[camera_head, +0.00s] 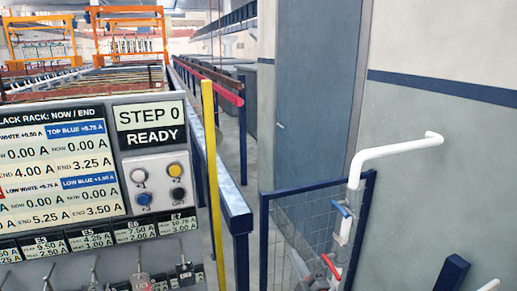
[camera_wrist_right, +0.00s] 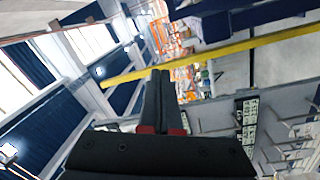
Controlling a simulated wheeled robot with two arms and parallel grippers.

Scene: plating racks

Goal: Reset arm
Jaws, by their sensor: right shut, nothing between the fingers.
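My right gripper (camera_wrist_right: 158,76) shows in the right wrist view. Its two black fingers are together, with nothing between them, and red pads show at their base. The fingers point into open space, with a yellow post (camera_wrist_right: 215,57) crossing the picture beyond them. I cannot make out either gripper clearly in the head view. My left gripper is in neither view.
A control panel (camera_head: 127,170) reading "STEP 0 READY" stands at the left, with knobs and switches along its bottom. A yellow post (camera_head: 212,170) and blue rail (camera_head: 232,200) are beside it. A blue-framed mesh gate (camera_head: 266,240) and white pipe (camera_head: 395,148) stand at the right.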

